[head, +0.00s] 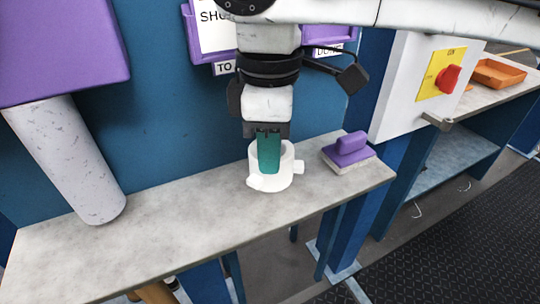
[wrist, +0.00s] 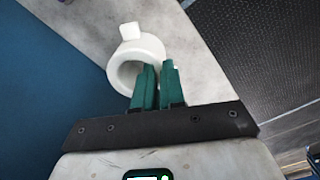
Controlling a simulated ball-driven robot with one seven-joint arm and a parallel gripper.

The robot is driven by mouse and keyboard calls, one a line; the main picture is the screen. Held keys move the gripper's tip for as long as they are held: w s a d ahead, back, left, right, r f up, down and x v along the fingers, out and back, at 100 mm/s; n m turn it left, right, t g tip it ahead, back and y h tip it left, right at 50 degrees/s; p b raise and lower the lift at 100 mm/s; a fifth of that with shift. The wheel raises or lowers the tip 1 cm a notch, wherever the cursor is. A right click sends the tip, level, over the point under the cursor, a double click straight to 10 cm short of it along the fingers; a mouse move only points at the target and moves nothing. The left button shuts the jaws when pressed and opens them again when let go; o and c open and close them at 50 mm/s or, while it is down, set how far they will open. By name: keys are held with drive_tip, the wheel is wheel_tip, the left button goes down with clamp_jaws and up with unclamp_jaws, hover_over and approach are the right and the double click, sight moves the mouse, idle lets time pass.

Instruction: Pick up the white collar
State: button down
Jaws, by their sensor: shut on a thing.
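The white collar (head: 256,181) is a thick ring with short knobs on its outside, standing on the grey bench top. My gripper (head: 268,152) points down over it with its green fingers at the collar. In the wrist view the collar (wrist: 124,57) shows its round opening and one knob, and the green fingers of my gripper (wrist: 158,84) are close together at its near wall. They are shut on the collar's wall. The fingers hide part of the ring. I see no clear gap between the collar and the bench.
A purple-handled brush or block (head: 349,152) stands right of the collar, near the end of the bench (head: 150,240). A pale cylinder (head: 70,160) under a purple box (head: 60,45) stands at left. A white panel with a red knob (head: 447,79) is at right. The bench between is clear.

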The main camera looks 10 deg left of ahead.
drive_tip(key=s+d+r, duration=0.7)
drive_tip(key=s+r, duration=0.4)
drive_tip(key=s, duration=0.1)
drive_tip(key=shift+r+p, duration=0.3)
drive_tip(key=shift+p, duration=0.15)
drive_tip(key=c, duration=1.8)
unclamp_jaws()
clamp_jaws()
